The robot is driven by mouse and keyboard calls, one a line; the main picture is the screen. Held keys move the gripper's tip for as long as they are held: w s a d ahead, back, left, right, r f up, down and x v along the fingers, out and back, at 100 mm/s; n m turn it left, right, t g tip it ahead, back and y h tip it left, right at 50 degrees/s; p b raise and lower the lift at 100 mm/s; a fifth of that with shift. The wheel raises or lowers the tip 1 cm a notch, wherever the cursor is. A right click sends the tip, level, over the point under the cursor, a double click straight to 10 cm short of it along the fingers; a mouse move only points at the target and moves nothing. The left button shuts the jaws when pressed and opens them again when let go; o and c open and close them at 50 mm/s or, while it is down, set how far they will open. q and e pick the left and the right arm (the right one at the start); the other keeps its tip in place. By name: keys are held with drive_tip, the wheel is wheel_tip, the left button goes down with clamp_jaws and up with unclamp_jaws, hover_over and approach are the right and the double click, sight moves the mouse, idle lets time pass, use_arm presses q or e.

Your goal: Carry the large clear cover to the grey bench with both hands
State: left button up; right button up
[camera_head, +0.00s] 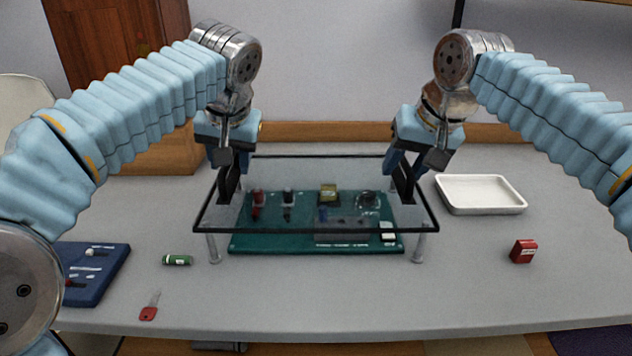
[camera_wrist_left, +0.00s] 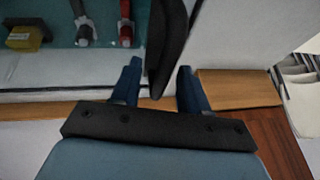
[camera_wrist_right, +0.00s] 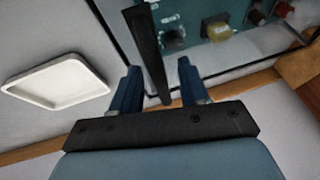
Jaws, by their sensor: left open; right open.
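The large clear cover (camera_head: 318,231) is a flat, dark-edged pane standing level on metal posts above a green circuit board (camera_head: 245,243). It has a black upright handle at each side, left (camera_head: 229,186) and right (camera_head: 403,184). My left gripper (camera_head: 232,160) is open at the left handle; in the left wrist view the handle (camera_wrist_left: 165,50) stands between the spread blue fingers. My right gripper (camera_head: 406,162) is open at the right handle, which in the right wrist view (camera_wrist_right: 148,50) reaches between its fingers. I cannot tell whether the grey table (camera_head: 480,290) is the grey bench.
A white tray (camera_head: 481,209) stands at the right, with a red block (camera_head: 523,251) in front of it. A blue board (camera_head: 112,272), a green cylinder (camera_head: 177,260) and a red-headed key (camera_head: 149,311) lie at the left. The table's front middle is clear.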

use_arm(q)
drive_tip(key=shift+f, duration=0.15)
use_arm(e)
drive_tip(key=shift+f, duration=0.2)
use_arm(q)
clamp_jaws()
use_arm(e)
clamp_jaws()
drive_tip(key=shift+r, duration=0.1)
